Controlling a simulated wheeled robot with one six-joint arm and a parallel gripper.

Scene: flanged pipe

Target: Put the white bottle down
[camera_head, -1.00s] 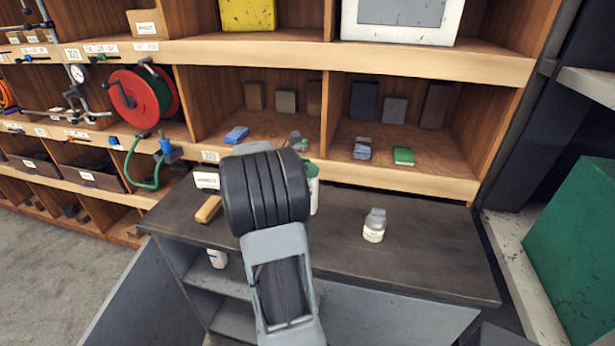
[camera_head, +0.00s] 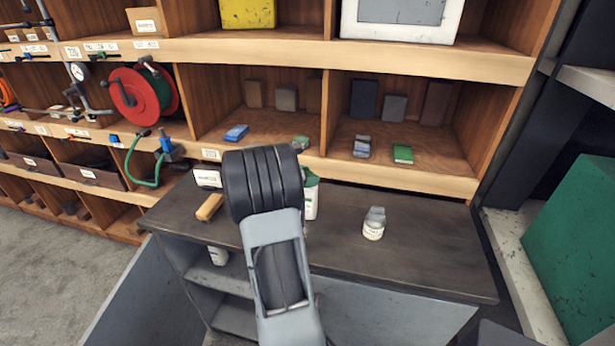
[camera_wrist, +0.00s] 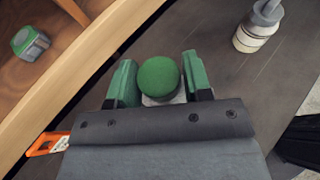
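The white bottle (camera_head: 311,204) stands upright at the workbench (camera_head: 420,265), partly hidden behind my arm in the head view. In the wrist view its round green cap (camera_wrist: 159,77) sits between the green fingers of my gripper (camera_wrist: 160,80), with a little white body showing below the cap. The fingers are close on both sides and look shut on the bottle. The bottle's base is at or just above the dark top; I cannot tell if it touches.
A small white jar with a grey top (camera_head: 374,224) stands to the right on the bench. A wooden-handled tool (camera_head: 209,207) and a label card (camera_head: 208,178) are at the left. The shelf edge (camera_head: 400,176) runs behind. The bench's right part is clear.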

